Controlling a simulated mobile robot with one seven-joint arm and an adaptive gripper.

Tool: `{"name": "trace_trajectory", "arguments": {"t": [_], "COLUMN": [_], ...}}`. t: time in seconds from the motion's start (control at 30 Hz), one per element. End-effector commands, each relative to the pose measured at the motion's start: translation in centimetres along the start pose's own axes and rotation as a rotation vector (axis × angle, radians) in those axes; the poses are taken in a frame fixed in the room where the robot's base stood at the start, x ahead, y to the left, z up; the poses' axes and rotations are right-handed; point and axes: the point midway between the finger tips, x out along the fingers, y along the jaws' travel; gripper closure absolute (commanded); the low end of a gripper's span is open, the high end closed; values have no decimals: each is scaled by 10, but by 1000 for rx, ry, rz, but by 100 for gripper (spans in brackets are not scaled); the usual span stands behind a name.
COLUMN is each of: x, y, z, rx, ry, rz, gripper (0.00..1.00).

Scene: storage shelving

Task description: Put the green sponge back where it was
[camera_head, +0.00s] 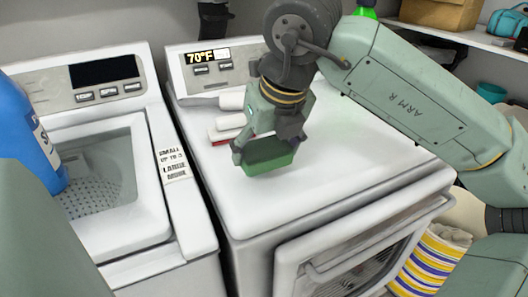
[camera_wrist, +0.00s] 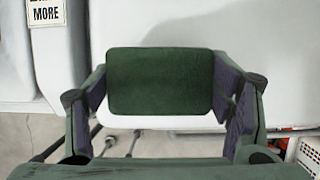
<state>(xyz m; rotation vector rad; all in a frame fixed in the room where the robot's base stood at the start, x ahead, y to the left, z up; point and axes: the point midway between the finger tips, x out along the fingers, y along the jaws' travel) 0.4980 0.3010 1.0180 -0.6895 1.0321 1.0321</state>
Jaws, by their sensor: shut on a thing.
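The green sponge (camera_head: 268,158) is in my gripper (camera_head: 266,148), above the white top of the right-hand machine (camera_head: 335,160). The fingers point down and hold the sponge from its two sides. In the wrist view the sponge (camera_wrist: 160,75) shows as a dark green rounded block between the fingertips of my gripper (camera_wrist: 160,88). The sponge's underside is hidden, so I cannot tell for sure whether it touches the machine top.
White items with red edges (camera_head: 226,127) lie just behind-left of my gripper. The left machine (camera_head: 120,250) has an open tub and a blue bottle (camera_head: 30,130). A shelf (camera_head: 460,36) holds a brown box (camera_head: 440,13). The machine top's front and right are clear.

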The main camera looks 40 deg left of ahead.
Motion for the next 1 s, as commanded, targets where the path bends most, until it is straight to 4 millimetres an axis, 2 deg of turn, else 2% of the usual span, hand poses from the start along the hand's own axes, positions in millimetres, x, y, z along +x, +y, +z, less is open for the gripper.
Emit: {"name": "trace_trajectory", "arguments": {"t": [0.13, 0.3, 0.4, 0.83, 0.87, 1.0], "x": [5, 30, 38, 45, 44, 43], "y": [-4, -5, -5, -5, -5, -5], "z": [13, 2, -1, -4, -3, -3], "rx": [0, -1, 0, 0, 0, -1], "ry": [2, 3, 1, 0, 0, 0], "rz": [2, 4, 2, 0, 0, 1], "gripper": [49, 49, 49, 49, 25, 16]}}
